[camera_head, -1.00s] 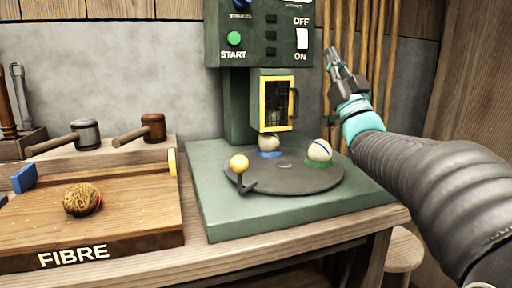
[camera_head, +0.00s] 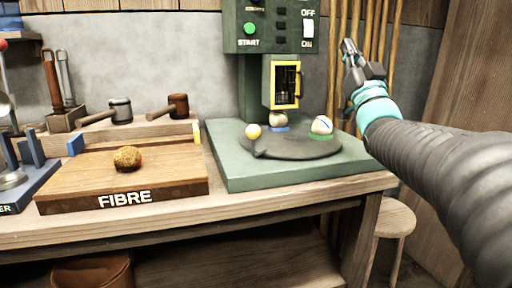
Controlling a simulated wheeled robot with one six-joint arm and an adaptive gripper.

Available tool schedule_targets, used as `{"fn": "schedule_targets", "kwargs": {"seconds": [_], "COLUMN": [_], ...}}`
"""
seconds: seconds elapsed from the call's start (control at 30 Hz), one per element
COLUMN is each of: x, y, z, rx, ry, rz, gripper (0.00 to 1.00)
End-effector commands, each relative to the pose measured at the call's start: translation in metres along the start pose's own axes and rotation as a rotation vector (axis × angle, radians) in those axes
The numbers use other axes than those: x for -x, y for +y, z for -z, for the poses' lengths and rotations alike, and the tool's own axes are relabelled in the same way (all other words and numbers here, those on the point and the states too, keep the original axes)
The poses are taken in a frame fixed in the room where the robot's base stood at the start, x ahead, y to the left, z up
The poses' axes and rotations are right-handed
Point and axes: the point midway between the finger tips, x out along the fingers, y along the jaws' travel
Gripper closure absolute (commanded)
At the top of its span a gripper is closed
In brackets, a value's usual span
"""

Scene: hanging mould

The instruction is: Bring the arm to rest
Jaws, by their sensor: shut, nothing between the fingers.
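My gripper (camera_head: 348,48) is shut and empty, raised at the right of the view. It points up and away, to the right of the green machine (camera_head: 228,160) and in front of the wooden poles. My arm (camera_head: 435,165) comes in from the right edge and is clear of the bench. The gripper appears apart from everything around it.
The machine's round dark plate (camera_head: 290,146) carries several balls. A wooden FIBRE tray (camera_head: 70,200) holds a brown fibrous ball (camera_head: 127,158). Two mallets (camera_head: 119,110) lie behind it. A stool (camera_head: 394,219) stands below my arm.

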Motion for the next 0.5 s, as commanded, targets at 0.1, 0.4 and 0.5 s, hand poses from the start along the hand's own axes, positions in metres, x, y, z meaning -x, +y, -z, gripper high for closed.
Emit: {"fn": "schedule_targets", "kwargs": {"seconds": [0.1,0.4,0.5], "x": [0.004,0.041,0.071], "y": [0.0,0.002,-0.001], "z": [-0.003,-0.025,-0.036], "rx": [0.007,0.034,0.044], "ry": [-0.066,-0.346,-0.505], "rz": [-0.041,-0.182,-0.242], "gripper": [1.0,1.0,1.0]}}
